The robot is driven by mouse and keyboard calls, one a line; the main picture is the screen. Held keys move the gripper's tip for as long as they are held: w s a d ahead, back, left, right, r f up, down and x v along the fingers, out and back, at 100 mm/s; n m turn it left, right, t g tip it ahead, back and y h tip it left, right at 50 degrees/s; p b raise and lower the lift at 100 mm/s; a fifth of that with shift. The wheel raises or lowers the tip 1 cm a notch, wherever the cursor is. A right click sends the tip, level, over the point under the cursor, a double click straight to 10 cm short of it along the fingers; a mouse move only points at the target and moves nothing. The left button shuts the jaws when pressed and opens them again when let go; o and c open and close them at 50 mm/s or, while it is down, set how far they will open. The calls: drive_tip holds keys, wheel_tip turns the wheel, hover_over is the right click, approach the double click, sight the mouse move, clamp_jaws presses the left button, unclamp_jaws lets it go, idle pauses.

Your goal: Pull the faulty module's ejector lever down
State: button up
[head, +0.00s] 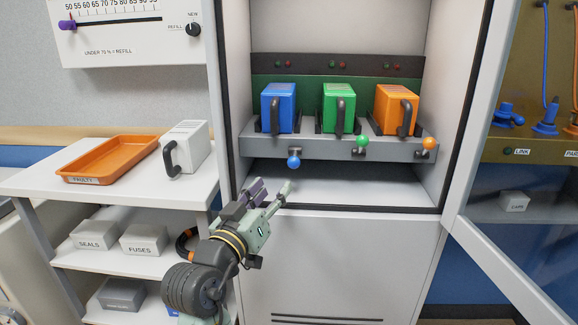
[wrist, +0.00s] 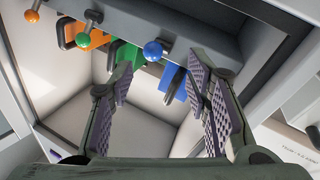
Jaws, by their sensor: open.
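Blue (head: 279,105), green (head: 338,104) and orange (head: 396,106) modules with black handles stand on a grey shelf in the open cabinet. Ball-ended ejector levers sit along its front edge. The blue lever ball (head: 294,162) is lower than its bracket; the green (head: 362,140) and orange (head: 428,143) balls are above theirs. My gripper (head: 273,187) is open and empty, below and left of the blue ball. In the wrist view the blue ball (wrist: 153,51) appears between and beyond the fingertips (wrist: 162,80). The small lamps (head: 339,65) above do not clearly show which module is faulty.
An orange tray (head: 100,172) labelled FAULTY and a white module (head: 186,148) with a black handle are on the side table (head: 40,181) at left. The open glass door (head: 515,215) is at right. The space under the module shelf is clear.

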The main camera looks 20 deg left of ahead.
sight(290, 166)
drive_tip(key=w+n+h+p, duration=0.1)
drive_tip(key=w, duration=0.2)
drive_tip(key=w+d+r+n+g+h+p, duration=0.1)
drive_tip(key=w+n, duration=0.1)
drive_tip(key=w, duration=0.1)
drive_tip(key=w+r+n+h+p, duration=0.1)
drive_tip(key=w+n, duration=0.1)
drive_tip(key=w, duration=0.2)
drive_tip(key=shift+w+d+r+g, duration=0.1)
drive_tip(key=shift+d+r+g, duration=0.1)
drive_tip(key=shift+g, duration=0.2)
drive_tip(key=shift+f, duration=0.1)
clamp_jaws()
idle(0.3)
